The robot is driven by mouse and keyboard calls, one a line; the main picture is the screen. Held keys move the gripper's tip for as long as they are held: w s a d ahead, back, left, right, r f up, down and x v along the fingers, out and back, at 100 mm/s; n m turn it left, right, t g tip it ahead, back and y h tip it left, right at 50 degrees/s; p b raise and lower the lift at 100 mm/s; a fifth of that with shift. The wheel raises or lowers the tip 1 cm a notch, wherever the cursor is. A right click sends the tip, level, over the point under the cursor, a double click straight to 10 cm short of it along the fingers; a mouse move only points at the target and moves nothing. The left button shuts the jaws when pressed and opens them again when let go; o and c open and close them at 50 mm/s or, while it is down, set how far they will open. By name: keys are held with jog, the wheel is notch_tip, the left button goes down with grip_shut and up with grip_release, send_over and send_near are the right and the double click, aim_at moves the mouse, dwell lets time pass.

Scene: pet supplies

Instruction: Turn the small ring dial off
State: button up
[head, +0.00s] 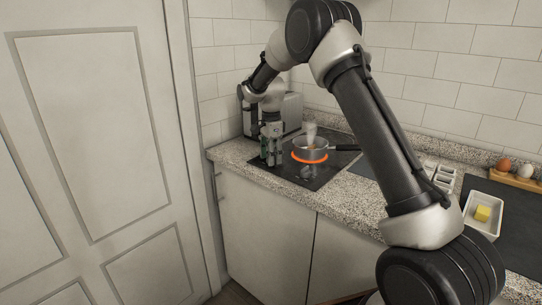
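The black hob (326,174) is set in the speckled counter at the back left. A glowing orange ring (322,160) shows under a small metal pot (310,148), whose dark handle points right. Pale steam appears above the pot. Some small marks or knobs show faintly on the hob in front of the pot, too small to tell which is the small ring dial or how it is set. My gripper (271,160) points down over the left part of the hob, left of the pot. Its fingers are too small to judge their opening, and whether they touch anything is unclear.
A grey toaster-like box (291,112) stands behind my gripper by the wall. My arm crosses above the counter.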

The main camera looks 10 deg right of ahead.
jog(key=c, duration=0.9)
jog(key=shift+o, duration=0.2)
jog(key=shift+n, duration=0.3)
jog(key=n, duration=0.9)
jog(key=shift+n, duration=2.1)
jog(key=o, duration=1)
